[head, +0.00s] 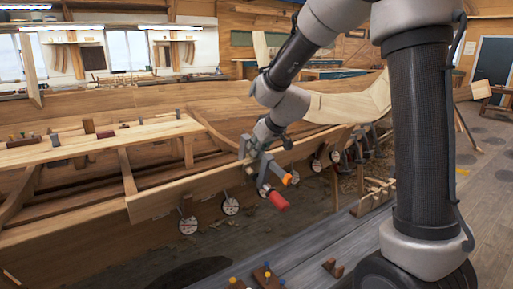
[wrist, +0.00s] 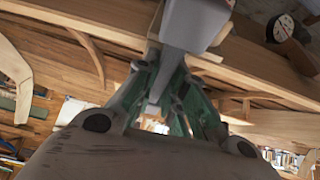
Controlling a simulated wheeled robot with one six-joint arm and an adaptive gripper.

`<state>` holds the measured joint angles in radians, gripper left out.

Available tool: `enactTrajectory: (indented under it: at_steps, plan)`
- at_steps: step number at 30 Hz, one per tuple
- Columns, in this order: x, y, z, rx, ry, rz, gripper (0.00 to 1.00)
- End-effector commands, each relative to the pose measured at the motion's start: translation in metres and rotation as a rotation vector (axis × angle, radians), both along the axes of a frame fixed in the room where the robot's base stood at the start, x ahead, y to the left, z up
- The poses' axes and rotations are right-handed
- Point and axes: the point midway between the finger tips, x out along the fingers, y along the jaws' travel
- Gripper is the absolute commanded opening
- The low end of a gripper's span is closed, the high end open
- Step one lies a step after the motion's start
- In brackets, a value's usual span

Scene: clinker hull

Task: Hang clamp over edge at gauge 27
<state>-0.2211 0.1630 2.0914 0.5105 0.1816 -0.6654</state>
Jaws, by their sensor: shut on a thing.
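My gripper (head: 256,150) is at the upper edge of the hull's top plank (head: 165,197), near the middle of the head view. It is shut on a grey metal clamp (head: 264,168); the clamp's grey bar (wrist: 188,25) runs away from the fingers in the wrist view. An orange handle end (head: 287,179) and a red handle (head: 277,200) show just below; I cannot tell whether both belong to the held clamp. Whether the clamp touches the plank is unclear. A round dial gauge (head: 230,206) hangs to the left; its number is unreadable. A gauge also shows in the wrist view (wrist: 281,28).
Another gauge (head: 188,225) hangs further left, and several gauges and clamps crowd the plank to the right (head: 335,157). Blocks and small tools lie on a board (head: 100,140) across the hull. Coloured-handled items (head: 262,274) stand on the grey surface below.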

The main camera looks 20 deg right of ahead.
Motion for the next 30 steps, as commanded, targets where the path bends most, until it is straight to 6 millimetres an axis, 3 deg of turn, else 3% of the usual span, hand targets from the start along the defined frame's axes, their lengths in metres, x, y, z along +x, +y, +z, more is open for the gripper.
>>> enactTrajectory:
  at_steps: [11,12,15,16,30]
  plan:
    - [-0.0027,-0.0007,-0.0045,0.0,0.009,0.001,0.0]
    - [-0.0027,-0.0007,-0.0045,0.0,0.009,0.001,0.18]
    - [-0.0022,-0.0006,-0.0041,-0.001,0.007,0.0,0.36]
    - [-0.0021,-0.0004,-0.0039,0.0,0.006,0.0,0.37]
    - [-0.0058,-0.0018,0.0036,0.0,0.002,0.002,0.37]
